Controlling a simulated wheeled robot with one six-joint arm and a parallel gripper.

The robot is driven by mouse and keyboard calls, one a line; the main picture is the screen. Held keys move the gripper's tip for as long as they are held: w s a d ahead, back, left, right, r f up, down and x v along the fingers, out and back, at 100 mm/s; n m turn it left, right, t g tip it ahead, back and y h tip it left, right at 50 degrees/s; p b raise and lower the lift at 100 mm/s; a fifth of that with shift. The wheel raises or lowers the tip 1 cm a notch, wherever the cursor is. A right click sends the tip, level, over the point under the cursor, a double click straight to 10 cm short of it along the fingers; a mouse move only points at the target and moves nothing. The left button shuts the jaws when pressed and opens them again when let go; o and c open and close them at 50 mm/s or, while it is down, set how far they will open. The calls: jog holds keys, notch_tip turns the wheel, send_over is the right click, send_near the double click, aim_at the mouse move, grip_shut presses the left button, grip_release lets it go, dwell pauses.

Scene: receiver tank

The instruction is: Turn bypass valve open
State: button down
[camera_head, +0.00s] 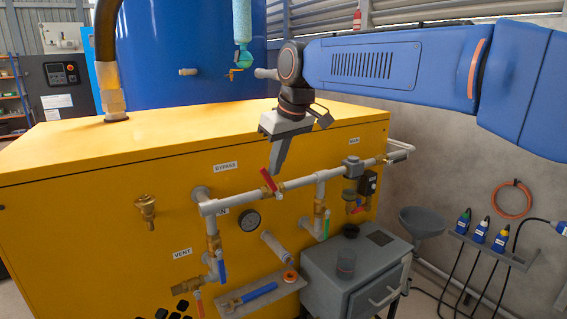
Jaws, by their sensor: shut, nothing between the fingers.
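The bypass valve's red handle (268,181) sits on the grey horizontal pipe (300,182) at the front of the yellow cabinet, right of the BYPASS label (225,167). The handle slants across the pipe, its upper end to the left. My gripper (277,171) points down from my blue arm, and its fingers are together with nothing seen between them. Its tips appear just right of the handle's upper part. I cannot tell whether they touch the handle. Part of the pipe behind the tips may be hidden.
A pressure gauge (249,219) and a blue-levered valve (221,266) sit below the pipe. A green lever (326,224) hangs to the right. A grey box (354,268) and a shelf with a blue-handled tool (252,294) stand in front. A blue tank (180,50) rises behind.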

aim_at(262, 172)
jog(key=s+a+t+h, duration=0.1)
jog(key=s+a+f+t+h, duration=0.1)
jog(key=a+h, duration=0.1)
jog(key=shift+a+f+n, duration=0.1)
jog(key=shift+f+n, duration=0.05)
jog(key=shift+n, duration=0.25)
jog(key=shift+s+a+f+n+t+h, duration=0.25)
jog(key=shift+s+a+f+t+h, duration=0.15)
jog(key=shift+a+f+t+h, duration=0.4)
jog(key=shift+s+a+f+n+t+h, duration=0.2)
jog(key=shift+s+a+f+t+h, duration=0.25)
jog(key=shift+f+h, duration=0.55)
jog(key=shift+s+a+f+n+t+h, duration=0.25)
jog(key=shift+s+a+f+t+h, duration=0.2)
jog(key=shift+f+t+h, duration=0.45)
jog(key=shift+a+f, duration=0.1)
jog(key=shift+f, duration=0.1)
jog(key=shift+w+d+f, duration=0.1)
jog(key=shift+d, duration=0.15)
